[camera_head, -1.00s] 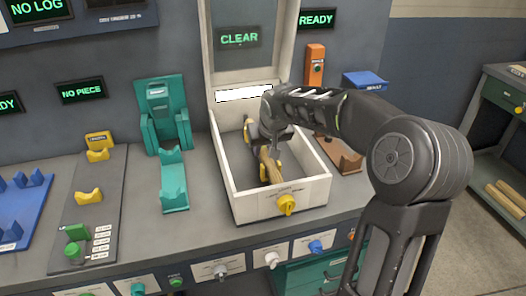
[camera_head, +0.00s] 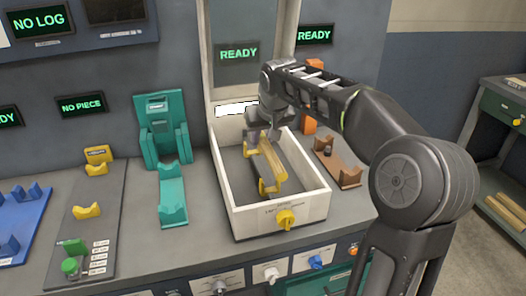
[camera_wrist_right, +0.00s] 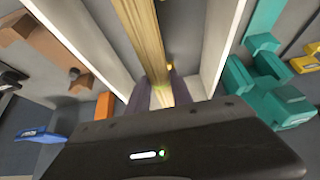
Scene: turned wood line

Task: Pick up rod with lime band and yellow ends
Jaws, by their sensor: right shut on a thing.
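A pale wooden rod (camera_head: 271,160) is inside the open white box (camera_head: 235,203), slanting from the back toward the front. It also shows as a long wooden strip in the right wrist view (camera_wrist_right: 138,30). My right gripper (camera_head: 262,138) reaches in from the right and is shut on the rod near its far end. In the wrist view its two fingers (camera_wrist_right: 158,97) stand on either side of the rod. A yellow cradle (camera_head: 269,187) shows at the rod's near end. I cannot make out a lime band or the end colours. My left gripper is not in view.
A teal stand (camera_head: 173,203) is to the left, a brown cradle (camera_head: 350,178) to the right. An orange block (camera_head: 309,124) stands behind.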

